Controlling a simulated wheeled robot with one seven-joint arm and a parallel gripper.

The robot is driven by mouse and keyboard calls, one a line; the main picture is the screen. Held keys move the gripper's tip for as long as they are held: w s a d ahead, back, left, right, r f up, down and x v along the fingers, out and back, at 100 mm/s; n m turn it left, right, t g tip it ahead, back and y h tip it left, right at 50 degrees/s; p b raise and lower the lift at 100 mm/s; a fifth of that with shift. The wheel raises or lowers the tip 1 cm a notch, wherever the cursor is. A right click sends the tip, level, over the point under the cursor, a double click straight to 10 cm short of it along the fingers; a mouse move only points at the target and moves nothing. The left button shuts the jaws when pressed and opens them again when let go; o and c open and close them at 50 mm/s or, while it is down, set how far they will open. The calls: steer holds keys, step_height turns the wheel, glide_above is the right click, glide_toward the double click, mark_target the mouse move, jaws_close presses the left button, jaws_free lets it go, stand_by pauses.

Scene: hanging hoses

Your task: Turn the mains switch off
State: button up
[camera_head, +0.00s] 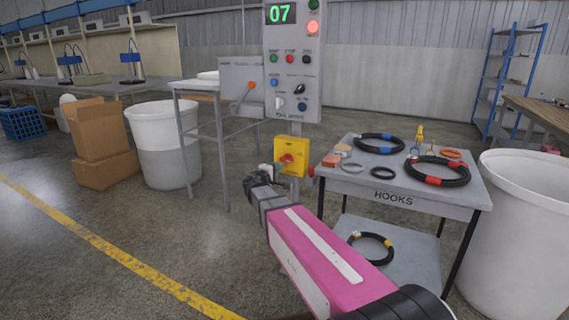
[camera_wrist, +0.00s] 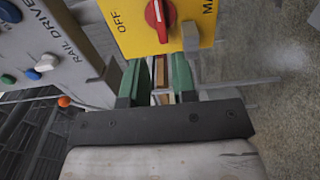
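The mains switch is a yellow box (camera_head: 291,150) with a red rotary knob (camera_head: 287,160), mounted low below the grey control panel. In the wrist view the yellow box (camera_wrist: 125,28) is at the top, with "OFF" and part of "MAINS" printed on it. Its red knob (camera_wrist: 160,15) carries a white mark and is cut by the top edge. My gripper (camera_wrist: 158,80) has two green fingers, apart, just below the knob in that view. I see no part of the switch between them; whether they touch the box is unclear.
The grey control panel (camera_head: 312,75) has several buttons and a lit "07". A metal stand (camera_head: 205,140) and another white bin (camera_head: 165,130) stand left.

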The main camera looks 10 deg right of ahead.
mark_target(287, 159)
steer(key=x, duration=0.9)
steer(key=shift+w+d, duration=0.15)
jaws_close()
